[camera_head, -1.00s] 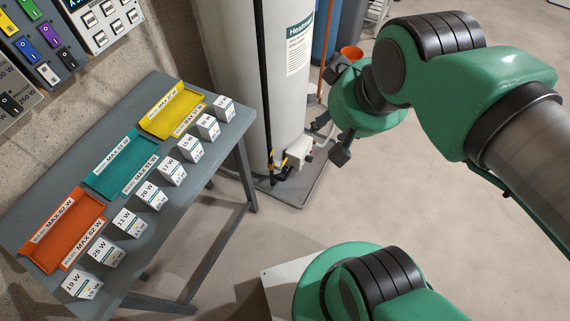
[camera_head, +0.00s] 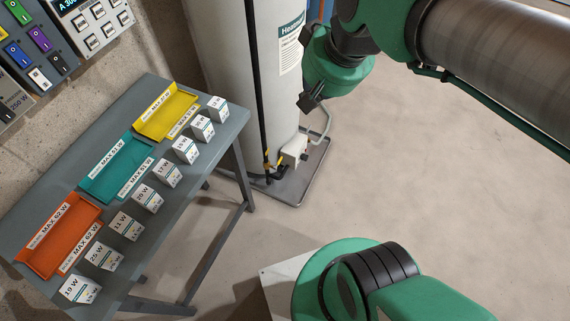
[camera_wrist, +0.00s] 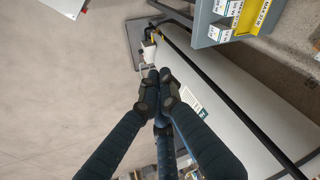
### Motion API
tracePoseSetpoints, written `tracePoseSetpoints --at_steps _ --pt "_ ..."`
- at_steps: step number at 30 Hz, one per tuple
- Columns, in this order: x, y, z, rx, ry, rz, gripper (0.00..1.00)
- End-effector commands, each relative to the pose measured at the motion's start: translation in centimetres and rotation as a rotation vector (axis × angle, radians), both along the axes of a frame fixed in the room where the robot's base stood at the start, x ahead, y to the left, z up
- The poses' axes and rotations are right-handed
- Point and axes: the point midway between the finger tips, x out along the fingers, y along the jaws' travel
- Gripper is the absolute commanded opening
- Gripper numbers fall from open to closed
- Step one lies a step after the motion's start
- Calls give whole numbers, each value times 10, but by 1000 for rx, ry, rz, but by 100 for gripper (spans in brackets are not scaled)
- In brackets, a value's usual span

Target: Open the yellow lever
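The small yellow lever (camera_head: 280,160) sits on the pipe valve at the foot of the white water heater (camera_head: 237,60). In the wrist view the yellow lever (camera_wrist: 158,37) shows beyond the fingertips, beside a white box on the heater. My gripper (camera_head: 312,97) hangs in front of the heater, above and right of the lever and apart from it. In the wrist view the dark fingers of my gripper (camera_wrist: 158,78) come together at their tips, with nothing seen between them. The lever's exact angle is too small to tell.
A grey table (camera_head: 222,135) with coloured trays and several small white boxes stands left of the heater. A black vertical pipe (camera_head: 260,70) runs down the heater's front. A switch panel (camera_head: 35,45) hangs on the wall. Floor to the right is clear.

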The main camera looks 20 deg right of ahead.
Motion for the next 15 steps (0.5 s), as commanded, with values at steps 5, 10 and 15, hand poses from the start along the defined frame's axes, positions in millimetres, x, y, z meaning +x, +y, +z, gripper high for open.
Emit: tracePoseSetpoints --at_steps 5,10,15 --pt "31 3 -5 62 51 -46 0" --pt "60 5 -11 121 94 -89 0" --pt "90 6 -20 181 135 -137 0"
